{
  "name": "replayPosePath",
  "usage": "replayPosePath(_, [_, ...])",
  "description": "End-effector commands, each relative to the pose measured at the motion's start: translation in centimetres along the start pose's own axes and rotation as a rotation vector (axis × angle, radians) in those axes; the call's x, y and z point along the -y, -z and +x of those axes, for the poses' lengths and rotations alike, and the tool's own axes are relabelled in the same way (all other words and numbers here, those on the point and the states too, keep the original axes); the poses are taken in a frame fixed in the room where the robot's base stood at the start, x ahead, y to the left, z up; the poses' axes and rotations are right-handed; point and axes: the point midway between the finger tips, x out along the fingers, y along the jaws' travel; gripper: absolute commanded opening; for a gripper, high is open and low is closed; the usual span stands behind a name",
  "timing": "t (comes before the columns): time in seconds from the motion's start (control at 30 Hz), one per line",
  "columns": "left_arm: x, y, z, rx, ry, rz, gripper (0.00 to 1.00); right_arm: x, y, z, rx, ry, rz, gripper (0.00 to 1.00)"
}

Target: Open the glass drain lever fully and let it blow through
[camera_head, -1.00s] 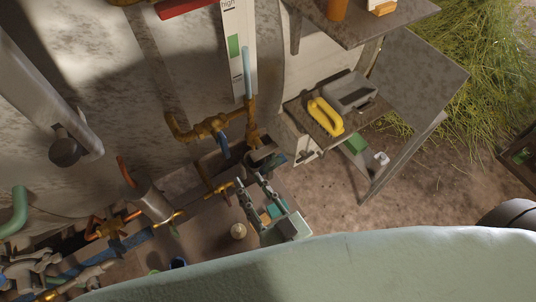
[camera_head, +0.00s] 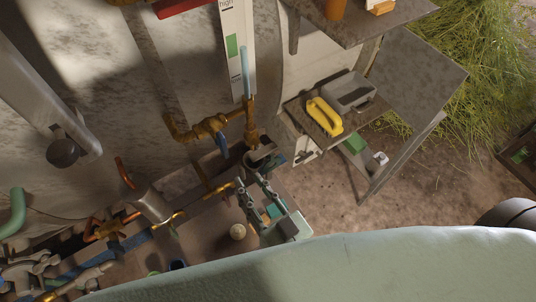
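A gauge glass with a pale blue tube (camera_head: 245,75) stands at upper centre, in front of a white marked board. At its foot is a brass fitting (camera_head: 210,127) with a blue lever (camera_head: 222,144) pointing down, which looks like the glass drain lever. A dark cup-like part (camera_head: 262,158) sits below the glass. My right gripper (camera_head: 253,183) is below the lever and cup, apart from the lever. Its two fingers are spread with nothing seen between them. My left gripper (camera_head: 62,274) is partly in view at the bottom left, among pipes; its fingertips are not clear.
A small brass valve and pipe (camera_head: 205,194) lie just left of my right gripper. A metal cylinder (camera_head: 148,204) stands further left. A small round pale knob (camera_head: 237,231) is below. A shelf on the right holds a yellow-handled object (camera_head: 324,116). Open ground lies beyond.

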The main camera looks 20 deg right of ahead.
Motion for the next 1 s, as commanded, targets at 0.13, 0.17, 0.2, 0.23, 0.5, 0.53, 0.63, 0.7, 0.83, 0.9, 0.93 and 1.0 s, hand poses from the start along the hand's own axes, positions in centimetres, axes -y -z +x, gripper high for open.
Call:
replayPosePath(0.13, [-0.1, -0.3, 3.1, 0.000, 0.000, 0.000, 0.40, -2.2, -3.5, 0.5, 0.001, 0.007, 0.253, 0.29])
replayPosePath(0.17, [-0.1, -0.4, 3.9, 0.000, 0.000, 0.000, 0.40, -2.9, -4.4, 0.6, 0.001, 0.007, 0.333, 0.29])
replayPosePath(0.2, [-0.1, -0.5, 4.8, 0.000, 0.000, 0.000, 0.40, -3.8, -5.5, 0.8, 0.001, 0.009, 0.446, 0.29])
replayPosePath(0.23, [-0.1, -0.5, 5.6, 0.000, 0.000, 0.000, 0.40, -4.5, -6.2, 1.0, 0.002, 0.010, 0.533, 0.29])
replayPosePath(0.5, [-0.2, -1.0, 10.3, 0.001, 0.000, 0.000, 0.40, -10.5, -10.9, 2.7, 0.003, 0.004, 1.230, 0.29])
replayPosePath(0.53, [-0.2, -1.0, 10.6, 0.001, 0.000, 0.000, 0.40, -10.9, -11.1, 2.9, 0.003, 0.004, 1.281, 0.29])
replayPosePath(0.63, [-0.2, -1.1, 11.1, 0.001, 0.000, 0.000, 0.40, -12.0, -11.5, 3.2, 0.001, 0.001, 1.407, 0.29])
replayPosePath(0.7, [-0.2, -1.1, 11.2, 0.001, 0.000, 0.000, 0.40, -12.3, -11.6, 3.4, 0.000, 0.000, 1.456, 0.29])
replayPosePath(0.83, [-0.2, -1.0, 10.8, 0.001, 0.000, 0.000, 0.40, -12.5, -11.3, 4.4, -0.004, 0.001, 1.480, 0.29])
replayPosePath(0.9, [-0.2, -1.0, 10.4, 0.001, 0.000, 0.000, 0.40, -12.5, -11.2, 5.4, -0.004, 0.001, 1.479, 0.29])
replayPosePath(0.93, [-0.2, -1.0, 10.3, 0.001, 0.000, 0.000, 0.40, -12.4, -11.1, 5.9, -0.004, 0.002, 1.478, 0.29])
replayPosePath(1.0, [-0.2, -1.0, 10.0, 0.001, 0.000, 0.000, 0.40, -12.4, -11.1, 7.1, -0.004, 0.002, 1.476, 0.29])
